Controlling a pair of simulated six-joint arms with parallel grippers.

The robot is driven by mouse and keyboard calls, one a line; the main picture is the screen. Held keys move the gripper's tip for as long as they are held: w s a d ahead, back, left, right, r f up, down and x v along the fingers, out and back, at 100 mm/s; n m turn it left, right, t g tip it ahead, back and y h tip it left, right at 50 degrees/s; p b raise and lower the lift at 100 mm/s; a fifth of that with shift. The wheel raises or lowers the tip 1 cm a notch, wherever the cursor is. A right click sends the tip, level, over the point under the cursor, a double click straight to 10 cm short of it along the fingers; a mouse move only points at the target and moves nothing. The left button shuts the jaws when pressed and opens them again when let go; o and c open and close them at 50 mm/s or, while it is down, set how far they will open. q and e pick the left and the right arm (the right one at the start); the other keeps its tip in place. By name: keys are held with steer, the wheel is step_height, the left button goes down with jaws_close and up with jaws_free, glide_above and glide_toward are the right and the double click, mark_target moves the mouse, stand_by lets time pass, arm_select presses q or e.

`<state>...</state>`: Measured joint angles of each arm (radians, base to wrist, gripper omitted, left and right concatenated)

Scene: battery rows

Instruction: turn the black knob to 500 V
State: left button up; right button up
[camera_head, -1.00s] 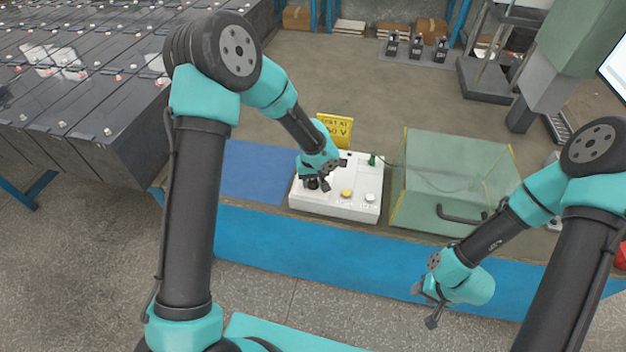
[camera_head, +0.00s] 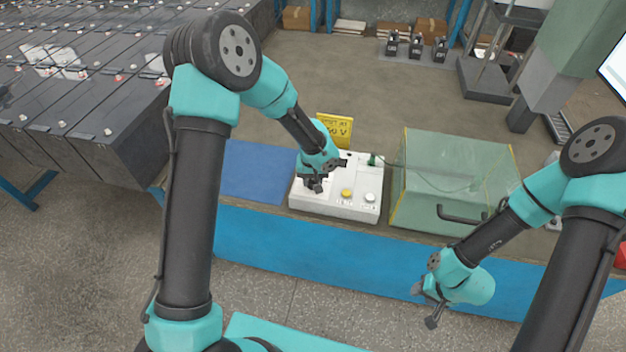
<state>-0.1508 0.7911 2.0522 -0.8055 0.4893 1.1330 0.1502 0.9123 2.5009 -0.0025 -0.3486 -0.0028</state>
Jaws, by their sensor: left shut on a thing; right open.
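The black knob (camera_head: 313,186) is on the left part of a white test box (camera_head: 333,207) on the blue bench. My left gripper (camera_head: 315,182) points down onto it and is shut on it, hiding most of the knob and its scale. A yellow sign (camera_head: 337,128) behind the box ends in "50 V"; its first characters are partly hidden by my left arm. The box also has a yellow button (camera_head: 347,193) and a white button (camera_head: 370,197). My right gripper (camera_head: 430,305) is open and empty, in front of the bench at the lower right.
A transparent green cover (camera_head: 455,180) with a black handle (camera_head: 462,216) stands right of the box. A blue mat (camera_head: 255,172) lies left of the box and is clear. Rows of dark batteries (camera_head: 80,110) fill the upper left.

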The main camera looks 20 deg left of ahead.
mark_target(313, 180)
arm_select(q)
steer(key=m, duration=1)
steer(key=shift+m, duration=0.4)
steer(key=m, duration=1)
steer(key=shift+m, duration=0.3)
steer(key=o, duration=0.9)
steer(key=shift+r, duration=0.1)
step_height(313, 180, up, 17)
steer(key=shift+r, duration=0.15)
